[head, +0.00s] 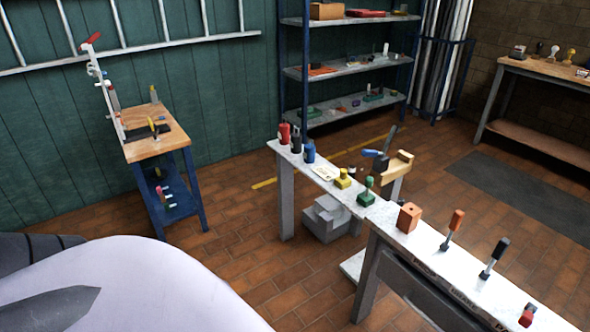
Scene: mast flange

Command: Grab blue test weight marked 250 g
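A small blue cylinder-like piece (308,154), which looks like the blue test weight, stands upright near the far left end of a narrow pale bench top (330,188). Its marking is too small to read. A dark piece (296,142) and a red piece (284,134) of similar shape stand close beside it, farther toward the bench's end. Neither of my grippers shows in the head view.
On the same bench stand a cream plate (323,173), a yellow piece (343,179) and a green-handled piece (367,192). An adjoining bench holds an orange block (409,217) and several handled tools. Grey blocks (329,219) lie below. Brick floor (235,262) is open at left.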

